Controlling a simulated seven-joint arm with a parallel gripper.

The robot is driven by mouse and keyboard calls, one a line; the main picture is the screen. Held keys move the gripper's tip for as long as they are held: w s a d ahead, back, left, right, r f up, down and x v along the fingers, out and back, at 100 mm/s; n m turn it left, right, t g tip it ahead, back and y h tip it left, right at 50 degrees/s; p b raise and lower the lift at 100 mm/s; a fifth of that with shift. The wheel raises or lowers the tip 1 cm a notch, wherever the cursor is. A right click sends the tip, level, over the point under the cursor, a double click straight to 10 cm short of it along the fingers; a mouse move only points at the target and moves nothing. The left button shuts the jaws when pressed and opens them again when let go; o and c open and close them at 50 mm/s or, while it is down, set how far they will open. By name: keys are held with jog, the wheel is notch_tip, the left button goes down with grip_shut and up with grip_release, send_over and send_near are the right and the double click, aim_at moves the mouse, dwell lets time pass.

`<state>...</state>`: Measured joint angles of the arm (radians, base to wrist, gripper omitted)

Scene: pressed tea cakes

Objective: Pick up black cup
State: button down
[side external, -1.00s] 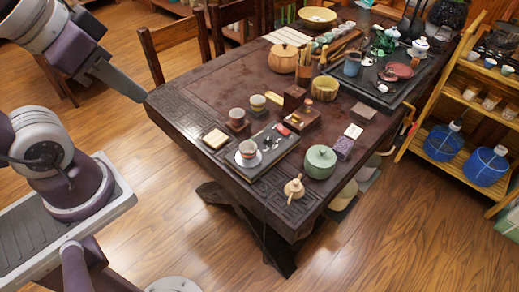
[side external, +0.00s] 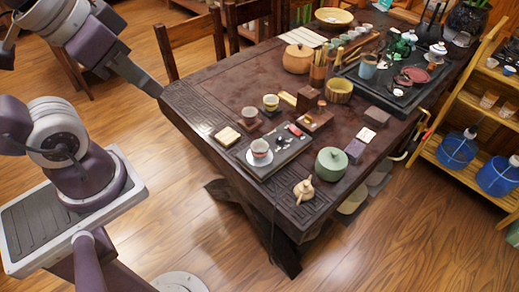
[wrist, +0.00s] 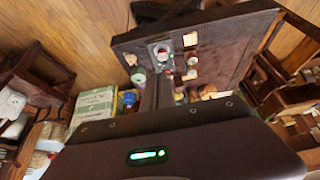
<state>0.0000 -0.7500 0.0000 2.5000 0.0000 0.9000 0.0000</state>
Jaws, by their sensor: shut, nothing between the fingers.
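No plainly black cup stands out. A small cup (side external: 271,102) with dark and yellow sides stands near the middle of the dark table (side external: 215,85). A grey cup (side external: 249,115) stands on a brown coaster beside it. A pale, red-marked cup (side external: 260,148) sits on a white saucer on a dark board (side external: 285,158). My gripper (side external: 158,92) is shut and empty at the table's left corner, well to the left of the cups. In the wrist view, its dark fingers (wrist: 158,92) point toward the table, and the cups are too small to tell apart.
Wooden boxes (side external: 315,120) and a bamboo cup (side external: 339,90) stand behind the board. The table's left part is clear. Chairs (side external: 190,45) line the back.

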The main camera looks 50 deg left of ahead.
jog(key=c, duration=2.1)
grip_release()
jog(key=o, duration=1.4)
jog(key=shift+o, duration=0.2)
jog(key=m+g, duration=0.5)
jog(key=m, duration=0.8)
send_over(260, 146)
jog(key=s+d, duration=0.2)
notch_tip(260, 146, down, 24)
jog(key=r, duration=0.1)
jog(key=shift+m+g, duration=0.3)
jog(key=f, duration=0.9)
jog(key=shift+w+a+f, duration=0.2)
jog(key=shift+f, duration=0.1)
